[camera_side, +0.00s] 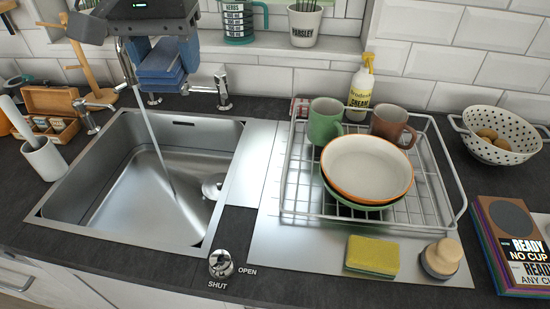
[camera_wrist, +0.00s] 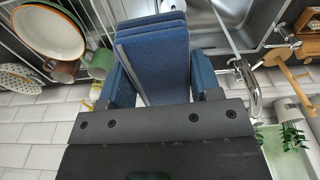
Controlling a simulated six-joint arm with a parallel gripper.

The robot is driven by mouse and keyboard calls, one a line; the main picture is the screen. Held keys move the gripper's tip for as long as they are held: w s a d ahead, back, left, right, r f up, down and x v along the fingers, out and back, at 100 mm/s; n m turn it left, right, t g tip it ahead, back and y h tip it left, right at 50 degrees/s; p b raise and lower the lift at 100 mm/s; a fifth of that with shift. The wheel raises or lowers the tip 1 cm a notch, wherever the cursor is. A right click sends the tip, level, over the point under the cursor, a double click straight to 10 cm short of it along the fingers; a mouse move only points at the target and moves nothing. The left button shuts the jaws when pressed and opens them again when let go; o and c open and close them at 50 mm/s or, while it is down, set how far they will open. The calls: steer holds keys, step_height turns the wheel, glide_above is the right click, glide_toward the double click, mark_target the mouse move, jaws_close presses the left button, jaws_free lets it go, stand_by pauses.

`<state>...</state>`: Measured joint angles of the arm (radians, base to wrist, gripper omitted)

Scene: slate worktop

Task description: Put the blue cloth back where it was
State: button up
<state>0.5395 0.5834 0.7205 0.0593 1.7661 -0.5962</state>
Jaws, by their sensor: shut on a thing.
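The blue cloth (camera_side: 160,62) is folded in layers and hangs between the fingers of my gripper (camera_side: 163,72), high at the back of the sink (camera_side: 150,185). In the wrist view the cloth (camera_wrist: 158,58) lies between the two blue fingers of my gripper (camera_wrist: 158,78), which is shut on it. The metal tap (camera_side: 127,65) is close beside the cloth on its left in the side view. I cannot tell whether they touch. The lower edge of the cloth is clear of the worktop in the side view.
A stream of water (camera_side: 155,140) runs into the sink. A knob (camera_side: 221,263) marked OPEN and SHUT is at the front. A dish rack (camera_side: 450,190) with bowls and mugs, a sponge (camera_side: 371,257), a brush (camera_side: 441,258) and a colander (camera_side: 497,150) stand to the right.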

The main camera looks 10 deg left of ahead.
steer(key=s+d, duration=0.3)
steer(key=d, duration=0.2)
steer(key=g, duration=0.1)
glide_above(276, 249)
steer(key=shift+m, duration=0.4)
step_height(276, 249, down, 26)
steer(key=shift+r, duration=0.25)
steer(key=shift+f, duration=2)
steer(key=shift+f, duration=0.15)
steer(key=o, duration=1)
